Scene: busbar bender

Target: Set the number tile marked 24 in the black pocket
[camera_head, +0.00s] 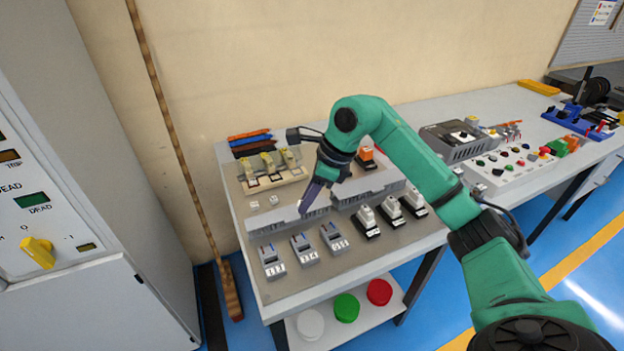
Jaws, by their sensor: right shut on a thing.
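My right gripper (306,205) reaches down over the long grey rail on the bench, with its fingers pointing down and to the left. It is shut on a small pale piece at its fingertips, seemingly a number tile; any marking is too small to read. Two small white tiles, a left one (254,204) and a right one (274,199), lie on the board behind the rail. I cannot clearly make out the black pocket or a tile marked 24. My left gripper is not in view.
Several grey-blue blocks with white labels (303,249) stand in front of the rail. Black-based white devices (391,211) stand right of them. Beige clamps (269,164) are behind. A grey control box (460,142) is farther right. Bare board lies along the front.

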